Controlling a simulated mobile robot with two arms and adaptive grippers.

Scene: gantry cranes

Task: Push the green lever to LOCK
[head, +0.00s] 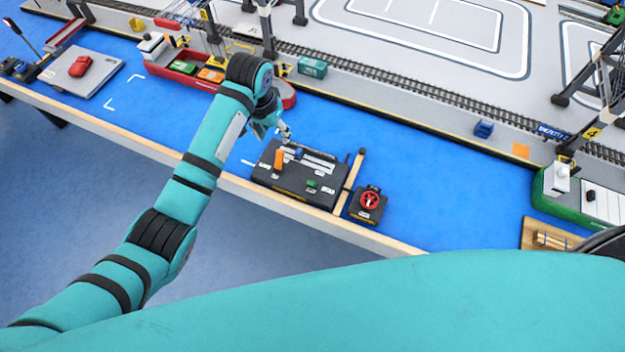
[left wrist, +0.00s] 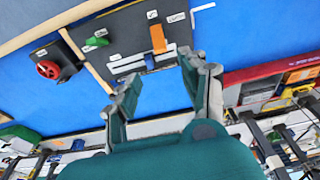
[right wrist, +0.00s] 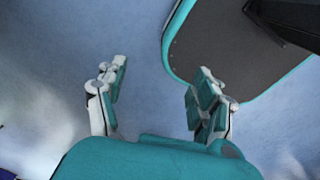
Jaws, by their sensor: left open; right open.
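The green lever (head: 312,184) is a small green piece near the right front of the dark control panel (head: 275,182). It also shows in the left wrist view (left wrist: 97,41), at the upper left, beside small white labels too small to read. My left gripper (head: 286,134) is open and empty at the far edge of the panel, apart from the green lever. In the left wrist view its open fingers (left wrist: 158,76) point toward the panel, nearest the blue slider (left wrist: 150,62) and the orange lever (left wrist: 158,38). My right gripper (right wrist: 156,78) is open and empty, over the floor.
A box with a red handwheel (head: 370,199) stands right of the panel, past a wooden strip (head: 350,178). A red ship (head: 190,75) lies behind left, a green ship (head: 580,200) at right. Blue table surface (head: 440,185) is clear right of the handwheel.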

